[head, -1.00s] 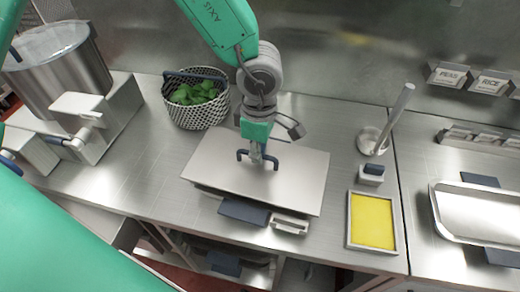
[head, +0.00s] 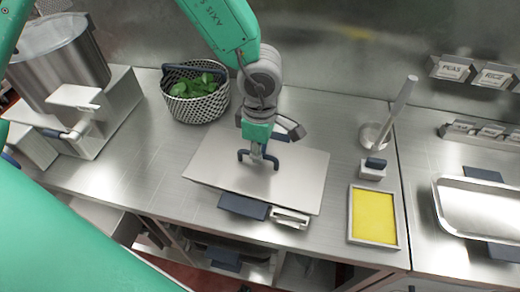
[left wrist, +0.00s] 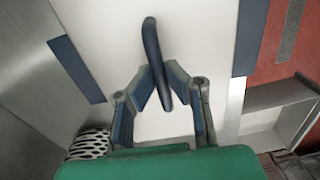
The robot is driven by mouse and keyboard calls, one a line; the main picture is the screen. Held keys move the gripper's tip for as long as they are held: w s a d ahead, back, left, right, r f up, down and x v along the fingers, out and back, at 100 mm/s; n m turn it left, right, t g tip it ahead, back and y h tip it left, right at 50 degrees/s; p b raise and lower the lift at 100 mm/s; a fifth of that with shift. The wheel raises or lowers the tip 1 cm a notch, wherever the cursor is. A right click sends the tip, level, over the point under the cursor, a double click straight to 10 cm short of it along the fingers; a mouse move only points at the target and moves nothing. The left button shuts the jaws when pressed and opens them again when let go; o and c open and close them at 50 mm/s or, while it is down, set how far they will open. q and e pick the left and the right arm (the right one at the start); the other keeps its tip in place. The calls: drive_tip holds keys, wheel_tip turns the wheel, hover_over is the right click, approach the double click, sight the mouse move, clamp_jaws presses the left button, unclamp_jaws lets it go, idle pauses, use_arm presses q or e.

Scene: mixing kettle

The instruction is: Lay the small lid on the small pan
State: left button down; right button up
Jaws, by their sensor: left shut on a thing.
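The small lid is a flat pale metal plate (head: 215,170) with a dark bar handle (head: 243,155); it lies level over the counter in the head view. My left gripper (head: 262,160) comes down on it from above, shut on the handle. In the left wrist view, the fingers (left wrist: 167,92) flank the handle (left wrist: 152,50) above the plate (left wrist: 110,30). The small pan is almost wholly hidden under the lid; a dark blue tab (head: 243,206) sticks out at the front. I cannot tell whether the lid touches it. My right gripper is not in view.
A basket of green leaves (head: 195,93) stands behind left, with a large kettle (head: 60,65) beyond. A yellow-filled tray (head: 374,215), a small dark-handled block (head: 373,168) and a ladle in a holder (head: 375,136) stand right. A metal tray (head: 485,207) is farther right.

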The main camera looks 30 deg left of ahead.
use_arm(q)
drive_tip(key=shift+f, duration=0.15)
idle(0.4)
drive_tip(key=c, duration=1.6)
unclamp_jaws()
drive_tip(key=shift+o, duration=0.2)
drive_tip(key=o, duration=0.5)
wheel_tip(320, 180, up, 5)
drive_tip(key=p, duration=0.5)
drive_tip(key=shift+f, duration=0.1)
drive_tip(key=shift+w+r, duration=0.1)
drive_tip(key=shift+r, duration=1)
